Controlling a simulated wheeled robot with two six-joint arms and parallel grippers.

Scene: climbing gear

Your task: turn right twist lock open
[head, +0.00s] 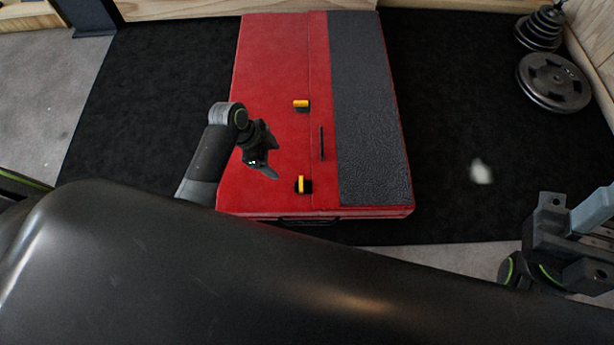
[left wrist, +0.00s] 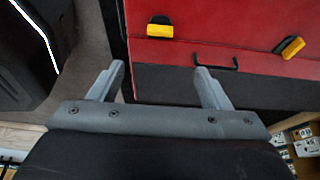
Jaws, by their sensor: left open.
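A red case or mat (head: 270,60) lies on the floor, with two twist locks with yellow grips. The far lock (head: 301,104) has its grip lying left-right in the head view; the near lock (head: 301,185) has its grip pointing away from me. In the left wrist view one lock (left wrist: 160,29) is upper left, its grip level, and the other (left wrist: 290,47) is upper right, its grip slanted. My left gripper (head: 268,172) is open and empty, left of the near lock in the head view; its fingers (left wrist: 159,70) are apart, clear of both locks. My right gripper (head: 575,235) shows partly at the right edge.
A black handle (head: 322,143) stands between the locks; it also shows in the left wrist view (left wrist: 216,64). A dark grey textured strip (head: 367,110) runs along the case. Weight plates (head: 553,82) lie at the far right. The black floor mat (head: 450,140) right of the case is mostly clear.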

